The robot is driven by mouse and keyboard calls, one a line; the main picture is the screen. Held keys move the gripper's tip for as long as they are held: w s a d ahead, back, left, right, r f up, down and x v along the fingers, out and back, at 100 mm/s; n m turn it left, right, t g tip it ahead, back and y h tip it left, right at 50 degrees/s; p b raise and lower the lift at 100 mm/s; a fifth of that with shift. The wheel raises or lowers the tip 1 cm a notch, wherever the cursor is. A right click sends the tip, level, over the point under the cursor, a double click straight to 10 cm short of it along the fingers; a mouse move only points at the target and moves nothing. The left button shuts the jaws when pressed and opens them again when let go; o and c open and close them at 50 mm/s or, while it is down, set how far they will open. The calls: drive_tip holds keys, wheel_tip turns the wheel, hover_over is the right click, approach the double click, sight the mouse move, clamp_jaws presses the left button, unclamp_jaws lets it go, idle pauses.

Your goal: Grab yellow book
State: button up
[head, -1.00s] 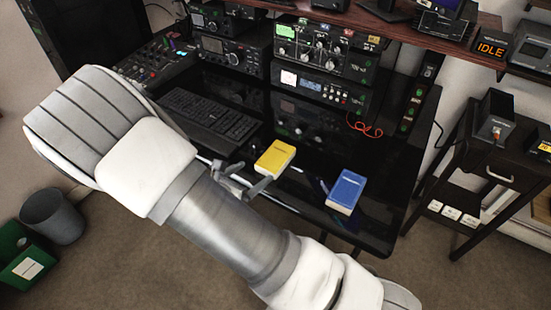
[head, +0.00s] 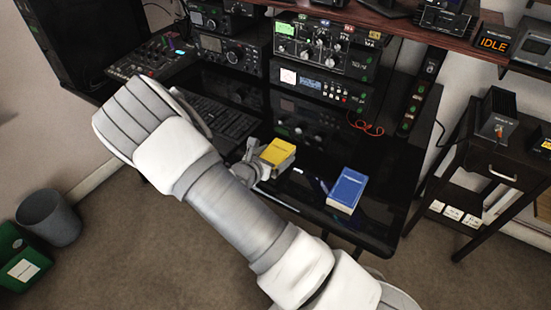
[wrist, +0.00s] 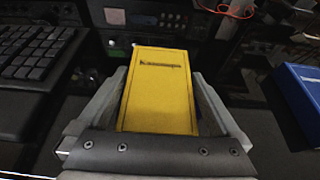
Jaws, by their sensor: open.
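The yellow book (head: 278,152) lies on the black glossy desk (head: 306,192) near its front edge. In the wrist view the yellow book (wrist: 158,88) sits between the two open fingers of my gripper (wrist: 160,105), one finger along each side. I cannot tell whether the fingers touch it. In the head view my gripper (head: 262,168) is at the book's near left side, partly hidden by my arm.
A blue book (head: 347,188) lies to the right on the desk, and also shows at the wrist view's right edge (wrist: 300,95). A keyboard (head: 222,122) is at the left. Radio equipment (head: 323,45) stands behind. A red cable (head: 366,124) lies at the back right.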

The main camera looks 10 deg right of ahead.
drive_tip(key=c, duration=1.1)
drive_tip(key=shift+c, duration=0.4)
drive_tip(key=shift+r, duration=0.15)
